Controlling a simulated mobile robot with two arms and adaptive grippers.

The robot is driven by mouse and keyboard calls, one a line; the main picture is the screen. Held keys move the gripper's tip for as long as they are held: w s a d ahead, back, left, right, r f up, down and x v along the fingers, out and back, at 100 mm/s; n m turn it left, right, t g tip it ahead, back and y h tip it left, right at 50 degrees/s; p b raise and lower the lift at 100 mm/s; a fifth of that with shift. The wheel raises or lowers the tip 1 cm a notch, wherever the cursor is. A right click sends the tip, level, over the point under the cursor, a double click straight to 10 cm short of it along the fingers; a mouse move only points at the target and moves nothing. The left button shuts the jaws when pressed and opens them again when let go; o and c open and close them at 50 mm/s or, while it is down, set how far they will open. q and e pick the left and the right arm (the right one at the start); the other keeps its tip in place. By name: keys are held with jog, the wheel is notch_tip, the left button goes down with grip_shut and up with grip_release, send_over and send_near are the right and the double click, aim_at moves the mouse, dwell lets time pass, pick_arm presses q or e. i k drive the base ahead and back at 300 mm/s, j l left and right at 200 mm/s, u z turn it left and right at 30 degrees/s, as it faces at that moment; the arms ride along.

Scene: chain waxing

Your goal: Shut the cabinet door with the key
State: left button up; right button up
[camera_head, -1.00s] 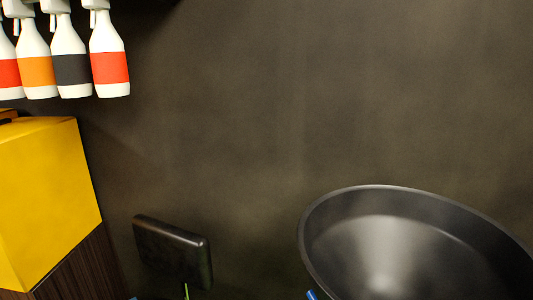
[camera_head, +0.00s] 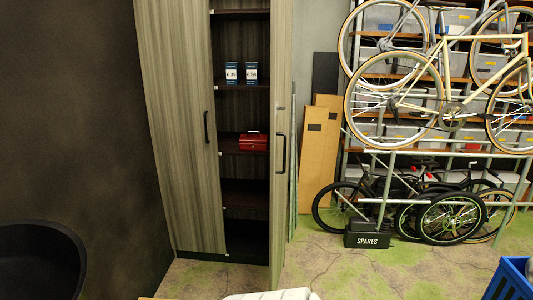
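A tall wood-grain cabinet (camera_head: 180,110) stands against the dark wall, left of the middle of the view. Its left door is shut and has a dark vertical handle (camera_head: 206,130). Its right door (camera_head: 278,215) stands open, swung out toward me and seen nearly edge-on, with a dark handle (camera_head: 281,154). A small spot above that handle may be a lock; I cannot make out a key. The open half shows dark shelves with two blue-and-white boxes (camera_head: 241,73) and a red box (camera_head: 252,141). Neither gripper is in view.
A black basin (camera_head: 40,262) is at the lower left. Bikes hang and stand at a rack (camera_head: 400,152) on the right, with a black SPARES box (camera_head: 367,236) below. A blue crate (camera_head: 512,280) is at the lower right. Greenish floor (camera_head: 330,272) before the cabinet's right side is clear.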

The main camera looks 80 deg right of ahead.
aim_at(281, 11)
jog(key=z, duration=2.85)
jog(key=i+l+u, duration=0.2)
jog(key=i, duration=0.2)
jog(key=i+l+u, duration=0.2)
jog(key=i, duration=0.2)
